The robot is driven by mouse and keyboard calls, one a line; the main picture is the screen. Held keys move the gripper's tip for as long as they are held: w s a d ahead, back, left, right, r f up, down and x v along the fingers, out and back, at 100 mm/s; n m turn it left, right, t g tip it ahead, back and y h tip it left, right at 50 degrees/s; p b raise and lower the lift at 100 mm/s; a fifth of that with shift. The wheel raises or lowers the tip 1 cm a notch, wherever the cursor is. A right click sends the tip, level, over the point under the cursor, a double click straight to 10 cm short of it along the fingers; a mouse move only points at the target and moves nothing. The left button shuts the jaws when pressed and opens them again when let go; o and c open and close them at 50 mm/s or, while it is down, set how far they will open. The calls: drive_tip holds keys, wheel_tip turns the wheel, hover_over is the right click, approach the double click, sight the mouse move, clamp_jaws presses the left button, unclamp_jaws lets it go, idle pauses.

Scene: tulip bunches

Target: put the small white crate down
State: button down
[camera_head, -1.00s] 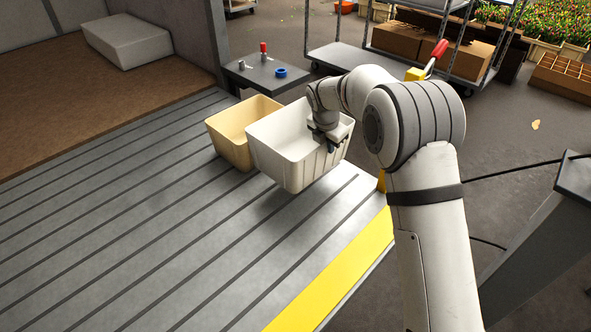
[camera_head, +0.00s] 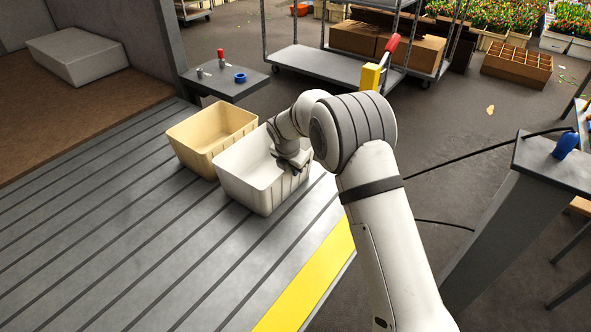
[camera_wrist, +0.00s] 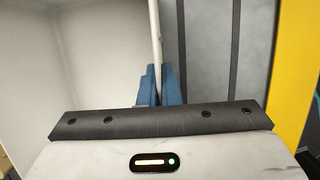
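The small white crate (camera_head: 250,187) is upright and empty over the grey grooved deck (camera_head: 130,255), just right of a cream crate. Its base is on or very near the deck; I cannot tell whether it touches. My gripper (camera_head: 294,162) is at the crate's right wall. In the wrist view, the blue fingers of my gripper (camera_wrist: 158,86) stand on both sides of the thin white crate wall (camera_wrist: 157,35), closed on it. The crate's interior fills the left of that view.
The cream crate (camera_head: 198,140) stands close on the left. A yellow edge strip (camera_head: 305,280) marks the deck's right border. A small grey table (camera_head: 225,85) with a blue ring is behind. The deck in front and to the left is clear.

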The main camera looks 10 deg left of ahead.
drive_tip(key=c, duration=1.6)
unclamp_jaws()
drive_tip(key=shift+c, duration=0.2)
drive_tip(key=d+v, duration=0.1)
drive_tip(key=v, duration=1.1)
drive_tip(key=s+d+r+m, duration=0.2)
drive_tip(key=d+r+m, duration=0.15)
drive_tip(key=d, duration=0.25)
drive_tip(key=s+d+r+m, duration=0.3)
drive_tip(key=d+m, duration=0.2)
drive_tip(key=d, duration=0.2)
drive_tip(key=s+d+r+m, duration=0.1)
drive_tip(key=s+d+m, duration=0.9)
drive_tip(key=s, duration=0.3)
drive_tip(key=s+d+m+g, duration=0.1)
drive_tip(key=s+d+m, duration=0.9)
drive_tip(key=s+m, duration=0.3)
drive_tip(key=shift+d+r+y+p, duration=0.3)
drive_tip(key=shift+r+p, duration=0.05)
drive_tip(key=shift+p, duration=0.1)
